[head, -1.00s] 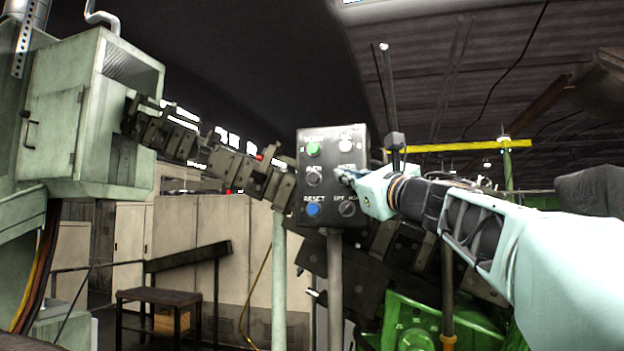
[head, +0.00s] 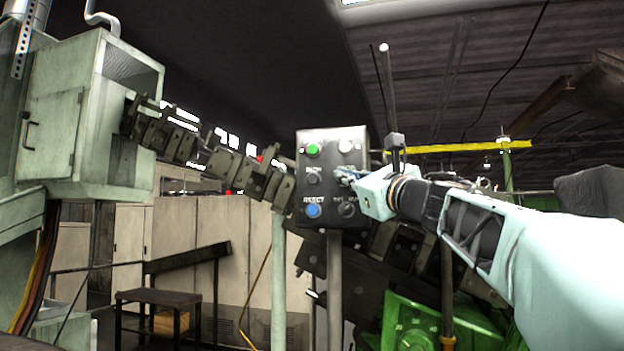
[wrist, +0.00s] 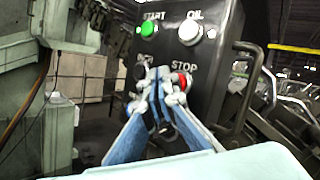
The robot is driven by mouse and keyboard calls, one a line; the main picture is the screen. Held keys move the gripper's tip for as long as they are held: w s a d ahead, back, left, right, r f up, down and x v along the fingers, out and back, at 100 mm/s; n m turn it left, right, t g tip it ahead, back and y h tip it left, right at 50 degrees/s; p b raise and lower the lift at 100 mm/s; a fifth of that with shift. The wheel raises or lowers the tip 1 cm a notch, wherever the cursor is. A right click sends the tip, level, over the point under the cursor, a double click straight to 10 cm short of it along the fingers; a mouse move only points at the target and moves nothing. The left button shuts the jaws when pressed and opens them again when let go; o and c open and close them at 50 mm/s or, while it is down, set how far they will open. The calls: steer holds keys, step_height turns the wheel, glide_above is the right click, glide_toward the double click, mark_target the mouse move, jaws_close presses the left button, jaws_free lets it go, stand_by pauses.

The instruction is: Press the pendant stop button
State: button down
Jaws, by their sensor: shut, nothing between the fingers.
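The dark pendant box (head: 332,133) stands on a grey post, with labelled buttons on its front. The red stop button (wrist: 181,79) shows in part in the wrist view, under the STOP label and just right of my fingertips. In the head view my gripper (head: 345,175) covers the stop button's place. My gripper (wrist: 160,88) is shut and empty, with its fingertips close in front of the pendant face beside the red button. I cannot tell whether they touch the button or the face.
Next to the stop button are the green start button (wrist: 148,29), white oil button (wrist: 190,32) and blue reset button (head: 313,211). A bar handle (wrist: 250,85) runs along the pendant's right side. A green machine (head: 410,325) stands below right, a dark stool (head: 160,297) at left.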

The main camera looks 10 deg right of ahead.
steer(key=shift+w, duration=0.1)
steer(key=shift+w+d, duration=0.15)
steer(key=shift+w, duration=0.2)
steer(key=shift+w+d, duration=0.2)
steer(key=shift+w, duration=0.2)
stand_by(0.8)
steer(key=shift+s, duration=0.15)
steer(key=shift+s+a+b, duration=0.4)
steer(key=shift+s+b, duration=0.2)
steer(key=shift+s, duration=0.05)
steer(key=s, duration=0.1)
steer(key=s+a+b, duration=0.1)
steer(key=s, duration=0.1)
steer(key=s+a, duration=0.1)
steer(key=shift+s+b, duration=0.3)
steer(key=shift+b, duration=0.05)
